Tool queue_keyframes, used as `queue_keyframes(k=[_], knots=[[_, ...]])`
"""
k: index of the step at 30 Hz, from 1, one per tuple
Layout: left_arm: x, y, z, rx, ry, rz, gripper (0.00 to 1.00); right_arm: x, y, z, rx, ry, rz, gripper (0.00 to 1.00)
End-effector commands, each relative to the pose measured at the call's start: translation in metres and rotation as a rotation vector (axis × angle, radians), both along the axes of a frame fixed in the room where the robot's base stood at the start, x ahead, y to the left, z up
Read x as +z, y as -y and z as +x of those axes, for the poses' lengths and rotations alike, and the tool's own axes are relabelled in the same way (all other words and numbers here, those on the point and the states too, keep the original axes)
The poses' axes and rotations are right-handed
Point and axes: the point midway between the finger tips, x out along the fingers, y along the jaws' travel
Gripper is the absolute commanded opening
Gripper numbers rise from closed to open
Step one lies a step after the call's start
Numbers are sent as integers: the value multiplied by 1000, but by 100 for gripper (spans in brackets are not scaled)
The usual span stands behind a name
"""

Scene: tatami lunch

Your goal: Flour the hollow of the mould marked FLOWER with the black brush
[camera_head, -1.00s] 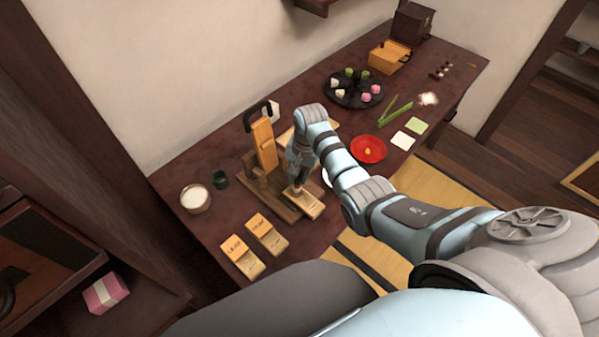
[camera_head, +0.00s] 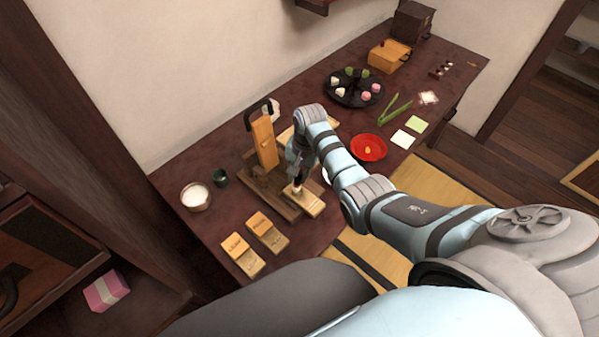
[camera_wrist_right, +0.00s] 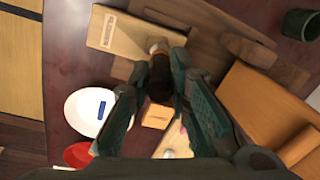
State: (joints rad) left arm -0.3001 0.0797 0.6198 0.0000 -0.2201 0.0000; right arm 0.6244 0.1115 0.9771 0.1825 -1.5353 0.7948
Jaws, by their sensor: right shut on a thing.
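My right gripper (camera_wrist_right: 160,98) is shut on a dark-handled brush (camera_wrist_right: 160,76) with a pale tip. The brush points down at the near part of a pale wooden mould (camera_wrist_right: 125,35), which bears a small label I cannot read. In the head view this mould (camera_head: 312,207) lies on a brown wooden stand, and my right gripper (camera_head: 296,176) is over its left end. I cannot tell whether the bristles touch the hollow. My left gripper is out of view.
A bowl of white powder (camera_head: 195,198) and a dark green cup (camera_head: 220,179) stand at the left. An upright orange wooden piece (camera_head: 264,143) is close behind the gripper. A red plate (camera_head: 369,149), green tongs (camera_head: 395,109) and a dark sweets tray (camera_head: 354,100) are to the right.

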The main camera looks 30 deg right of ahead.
Motion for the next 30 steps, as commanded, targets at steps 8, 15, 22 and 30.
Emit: queue_keyframes(k=[8,15,22,30], knots=[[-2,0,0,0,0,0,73,-2,0,0,0,0,0,0],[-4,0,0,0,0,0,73,-6,0,0,0,0,0,0],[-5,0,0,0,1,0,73,-9,0,0,0,0,0,0],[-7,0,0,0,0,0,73,-13,0,0,0,0,0,0]])
